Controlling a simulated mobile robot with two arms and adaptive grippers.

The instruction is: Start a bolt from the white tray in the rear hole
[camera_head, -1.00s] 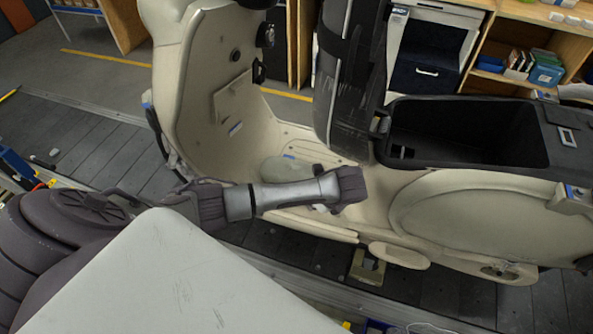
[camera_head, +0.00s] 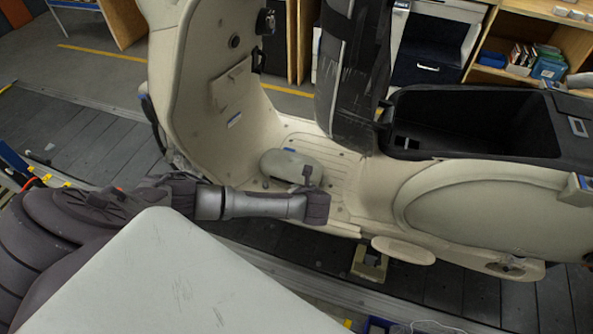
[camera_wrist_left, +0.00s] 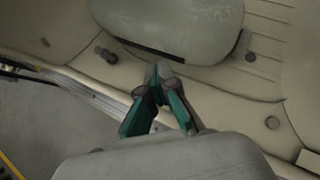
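The beige scooter (camera_head: 430,215) stands on the conveyor, with an oval grey-beige cover (camera_head: 288,165) on its footboard; the cover also shows in the wrist view (camera_wrist_left: 175,22). My left gripper (camera_head: 310,176) is over the footboard by the cover's right end. In the wrist view my left gripper (camera_wrist_left: 160,74) has its teal-lined fingers converging, tips together, over the cover's near edge. Whether a small part is between the tips is unclear. A bolt-like stud (camera_wrist_left: 105,53) stands left of the tips. Neither the white tray nor my right gripper can be made out.
The scooter's front shield (camera_head: 205,75) rises left of the footboard. The open black storage bin (camera_head: 470,122) and a dark upright part (camera_head: 352,75) are to the right. Dark conveyor slats (camera_head: 85,135) run alongside. Shelves (camera_head: 530,30) stand behind.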

